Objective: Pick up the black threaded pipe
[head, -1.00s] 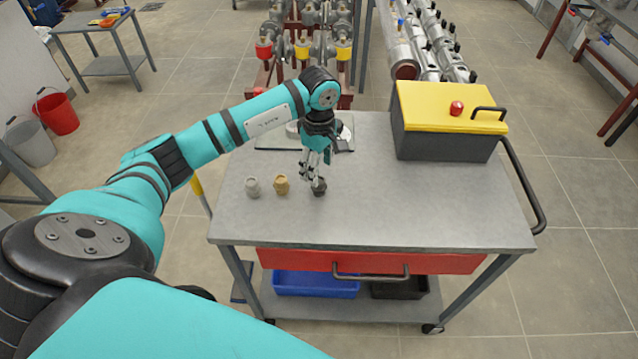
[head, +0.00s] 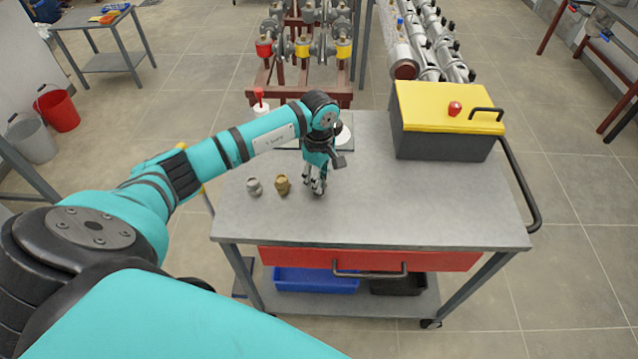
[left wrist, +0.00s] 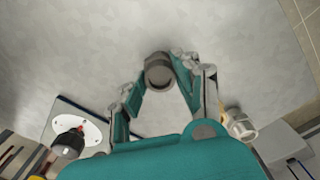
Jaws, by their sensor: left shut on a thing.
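The black threaded pipe (left wrist: 158,72) shows in the left wrist view as a short dark grey ring-ended fitting at the fingertips. My left gripper (head: 316,187) points down at the cart top, and its fingers are shut on the pipe; they also show in the left wrist view (left wrist: 160,85). In the head view the fingers mostly hide the pipe. I cannot tell whether it still touches the cart top.
A brass fitting (head: 282,185) and a grey fitting (head: 254,187) stand left of my gripper on the grey cart top (head: 400,215). A yellow-lidded box (head: 450,108) stands at the back right. The cart's middle right is clear.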

